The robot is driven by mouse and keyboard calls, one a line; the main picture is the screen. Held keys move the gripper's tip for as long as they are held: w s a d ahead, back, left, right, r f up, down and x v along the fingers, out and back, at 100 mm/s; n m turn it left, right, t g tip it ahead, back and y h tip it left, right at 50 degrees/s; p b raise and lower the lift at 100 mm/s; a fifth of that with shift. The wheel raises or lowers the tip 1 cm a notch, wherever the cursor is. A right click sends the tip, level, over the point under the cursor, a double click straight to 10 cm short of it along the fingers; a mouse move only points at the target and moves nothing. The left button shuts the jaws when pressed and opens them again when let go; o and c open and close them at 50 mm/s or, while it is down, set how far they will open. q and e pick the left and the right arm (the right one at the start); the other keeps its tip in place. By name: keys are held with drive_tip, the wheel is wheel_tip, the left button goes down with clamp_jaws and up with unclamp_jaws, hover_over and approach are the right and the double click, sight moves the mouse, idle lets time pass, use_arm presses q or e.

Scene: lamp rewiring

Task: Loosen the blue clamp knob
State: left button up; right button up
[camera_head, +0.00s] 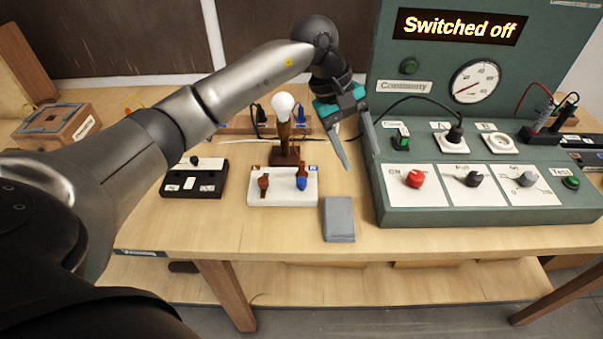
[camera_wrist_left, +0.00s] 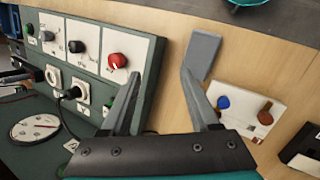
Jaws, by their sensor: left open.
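The blue clamp knob (camera_head: 301,183) sits on the right side of a white block (camera_head: 283,198) on the table, beside a brown knob (camera_head: 263,185). In the left wrist view the blue knob (camera_wrist_left: 223,102) shows right of the fingers, next to the brown knob (camera_wrist_left: 265,112). My left gripper (camera_head: 359,166) is open and empty. It hangs above the table between the white block and the green test panel, to the right of the blue knob and apart from it. In the left wrist view its two fingers (camera_wrist_left: 165,88) are spread. My right gripper is not in view.
A lamp with a white bulb (camera_head: 283,106) stands behind the white block. A grey block (camera_head: 338,219) lies in front, to its right. The green test panel (camera_head: 478,214) stands at right, its display reading "Switched off". A black block (camera_head: 194,184) lies at left.

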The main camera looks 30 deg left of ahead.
sight(301, 179)
use_arm(q)
drive_tip(key=a+r+m+g+y, duration=0.15)
drive_tip(key=a+y, duration=0.35)
drive_tip(key=a, duration=0.7)
drive_tip(key=shift+n, duration=0.25)
drive_tip(key=f, duration=0.9)
drive_tip(key=s+f, duration=0.1)
drive_tip(key=f, duration=0.4)
drive_tip(key=shift+d+f, duration=0.1)
drive_tip(key=shift+d, duration=0.1)
drive_tip(key=shift+c, duration=0.2)
clamp_jaws()
